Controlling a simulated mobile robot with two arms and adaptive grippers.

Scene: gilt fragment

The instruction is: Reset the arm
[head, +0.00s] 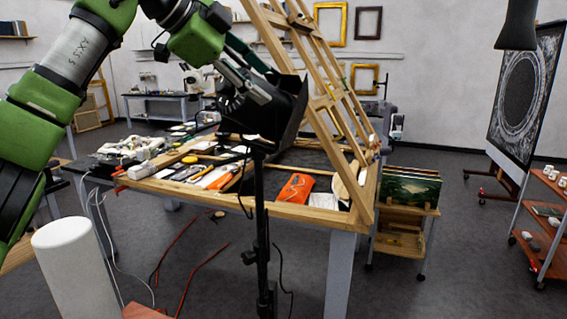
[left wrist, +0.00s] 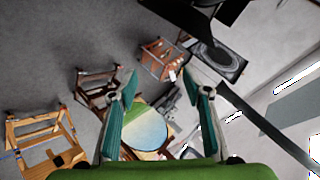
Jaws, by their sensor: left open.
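My left arm (head: 72,55), green and grey, reaches in from the left of the head view and bends over the workbench. My left gripper (head: 262,72) is high above the bench, close to a black stand-mounted device (head: 280,112) and the wooden easel frame (head: 325,98); whether it touches either cannot be told. In the left wrist view the gripper (left wrist: 158,81) has its two teal fingers spread apart, with nothing held between them. My right gripper is not in view.
The wooden workbench (head: 300,214) carries tools, a red-orange box (head: 296,188) and other clutter. A black stand pole (head: 261,220) rises in front of it. A small cart with paintings (head: 410,188) and a red shelf cart (head: 545,225) stand to the right. Grey floor between them is open.

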